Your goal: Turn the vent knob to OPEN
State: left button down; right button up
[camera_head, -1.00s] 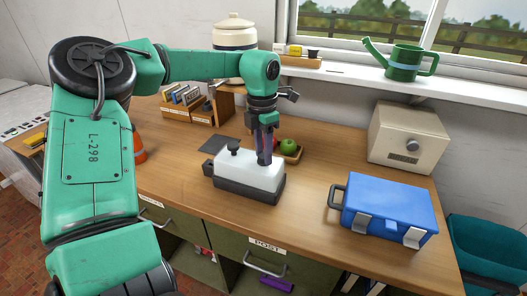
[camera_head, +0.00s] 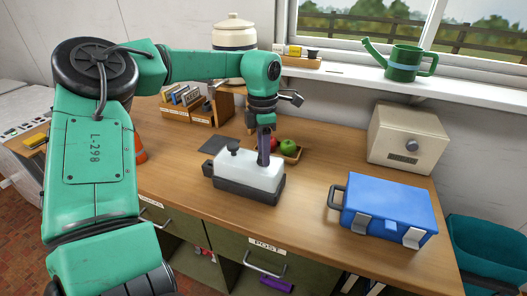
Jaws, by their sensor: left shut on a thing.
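A utility tub with a white top (camera_head: 255,170) and a dark base stands on the wooden bench, near the middle of the head view. A black knob-like part (camera_head: 234,147) sticks up at the left of its top, apart from my gripper. My left gripper (camera_head: 263,162) points straight down onto the right part of the tub's top. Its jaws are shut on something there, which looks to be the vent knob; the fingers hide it. Any OPEN marking is too small or hidden to read. My right gripper is not in view.
A blue case (camera_head: 390,208) lies right of the tub, with bare bench (camera_head: 305,195) between them. A beige box with a dial (camera_head: 408,138) stands at the back right. A small tray with green and red fruit (camera_head: 288,146) sits close behind the gripper.

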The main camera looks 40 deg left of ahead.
pick_arm(q)
jog(key=shift+c, duration=2.4)
grip_release()
jog(key=shift+r, duration=0.6)
notch_tip(320, 180, up, 13)
jog(key=shift+w+a+r, duration=0.2)
jog(key=shift+a, duration=0.05)
